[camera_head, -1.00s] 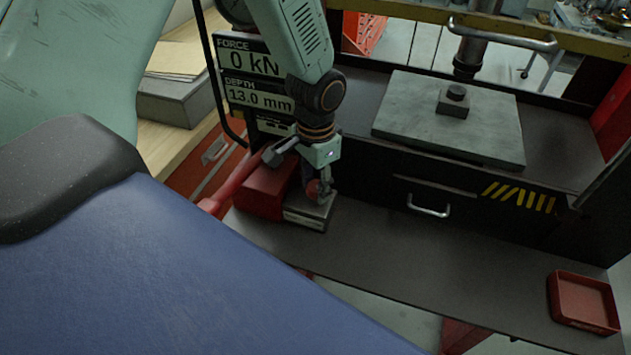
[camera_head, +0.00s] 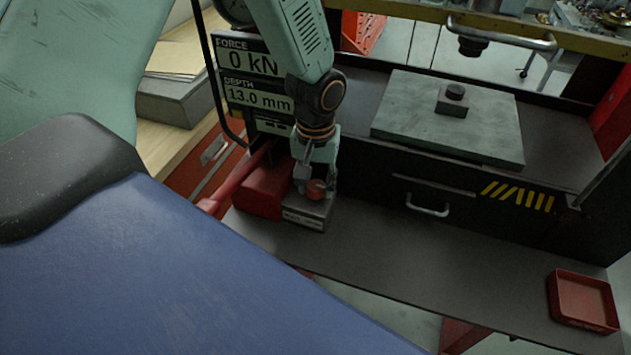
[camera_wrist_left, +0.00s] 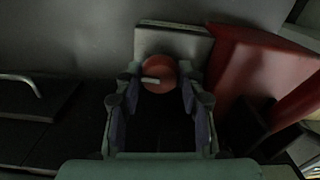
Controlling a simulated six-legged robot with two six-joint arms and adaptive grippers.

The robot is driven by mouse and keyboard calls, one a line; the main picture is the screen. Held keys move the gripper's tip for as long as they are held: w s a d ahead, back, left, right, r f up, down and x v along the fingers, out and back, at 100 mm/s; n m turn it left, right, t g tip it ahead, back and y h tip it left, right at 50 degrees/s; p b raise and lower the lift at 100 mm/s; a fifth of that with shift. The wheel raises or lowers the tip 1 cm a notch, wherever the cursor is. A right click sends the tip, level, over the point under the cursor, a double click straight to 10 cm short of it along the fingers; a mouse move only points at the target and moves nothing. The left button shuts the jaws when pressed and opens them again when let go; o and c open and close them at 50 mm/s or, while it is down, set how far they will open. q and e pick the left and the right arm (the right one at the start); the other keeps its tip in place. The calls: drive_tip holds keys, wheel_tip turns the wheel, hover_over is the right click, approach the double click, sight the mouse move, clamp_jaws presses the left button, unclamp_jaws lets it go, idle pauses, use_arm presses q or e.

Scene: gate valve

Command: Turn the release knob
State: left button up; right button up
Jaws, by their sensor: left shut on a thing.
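The release knob (camera_head: 316,189) is a small round red knob on a grey block (camera_head: 305,216) beside a red housing (camera_head: 264,190). In the left wrist view the knob (camera_wrist_left: 159,73) has a pale bar mark across it, lying nearly level. My left gripper (camera_head: 314,180) reaches down from above and is shut on the knob. In the left wrist view its two fingers (camera_wrist_left: 160,90) stand on either side of the knob. My right gripper is not in view.
A display panel (camera_head: 255,80) reads 0 kN and 13.0 mm. A grey plate (camera_head: 420,125) carries a small dark block (camera_head: 453,101) under a press ram (camera_head: 473,46). A red tray (camera_head: 583,301) lies at the right of the shelf. The shelf middle is clear.

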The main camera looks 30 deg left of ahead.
sight(316, 186)
use_arm(q)
drive_tip(key=shift+w+n, duration=0.1)
drive_tip(key=shift+n, duration=0.2)
drive_tip(key=o, duration=0.9)
wheel_tip(316, 186, up, 12)
drive_tip(key=shift+r, duration=0.1)
idle(0.8)
